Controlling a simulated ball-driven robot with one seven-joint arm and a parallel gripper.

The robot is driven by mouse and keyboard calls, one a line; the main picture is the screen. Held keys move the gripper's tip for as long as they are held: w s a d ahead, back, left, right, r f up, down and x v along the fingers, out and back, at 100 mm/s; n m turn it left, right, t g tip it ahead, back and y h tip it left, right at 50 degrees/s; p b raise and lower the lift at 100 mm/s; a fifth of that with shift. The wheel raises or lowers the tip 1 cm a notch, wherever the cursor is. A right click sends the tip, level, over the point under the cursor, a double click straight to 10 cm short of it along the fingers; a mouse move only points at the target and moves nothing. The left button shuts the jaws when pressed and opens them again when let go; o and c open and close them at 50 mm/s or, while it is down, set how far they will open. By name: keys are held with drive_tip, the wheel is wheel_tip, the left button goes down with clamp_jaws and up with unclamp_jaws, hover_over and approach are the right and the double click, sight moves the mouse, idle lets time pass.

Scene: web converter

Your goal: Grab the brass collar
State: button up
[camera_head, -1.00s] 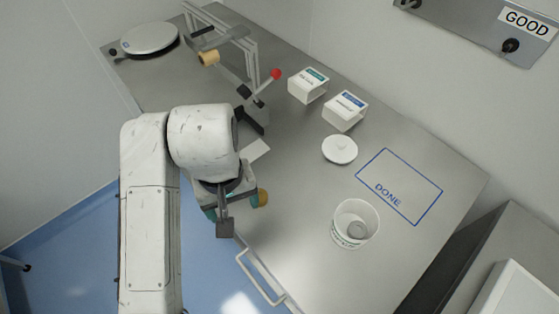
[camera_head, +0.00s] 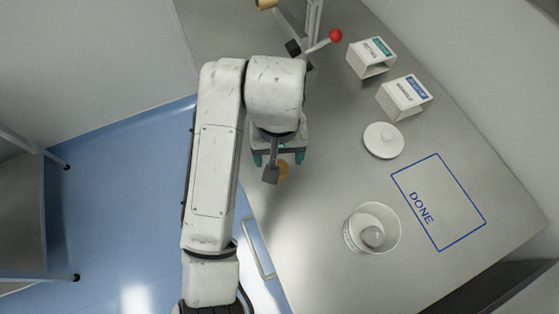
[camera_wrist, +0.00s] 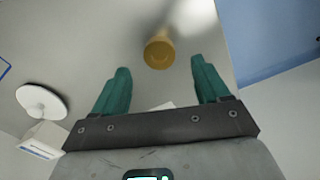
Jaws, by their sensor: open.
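The brass collar is a short yellow-brown cylinder. In the wrist view the collar (camera_wrist: 158,52) lies on the steel table, just ahead of the fingertips and roughly in line with the gap between them. In the head view only part of the collar (camera_head: 283,169) shows, the rest hidden by my wrist. My gripper (camera_wrist: 160,66) has two teal fingers spread apart with nothing held between them. In the head view my gripper (camera_head: 278,159) is over the table near its front edge.
A white tub (camera_head: 371,230) with a grey piece inside, a round white lid (camera_head: 383,140) and two labelled boxes (camera_head: 371,58) (camera_head: 404,97) stand to the right. A blue DONE outline (camera_head: 438,203) is empty. A red-knobbed lever (camera_head: 335,36) is behind. A handle (camera_head: 258,248) runs along the front edge.

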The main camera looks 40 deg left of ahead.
sight(279, 164)
wheel_tip(279, 164, down, 3)
drive_tip(key=shift+w+r+b, duration=0.1)
drive_tip(key=shift+b, duration=0.65)
drive_tip(key=shift+f+p, duration=0.35)
drive_tip(key=shift+f, duration=0.6)
drive_tip(key=c, duration=1.3)
drive_tip(key=shift+r, duration=0.15)
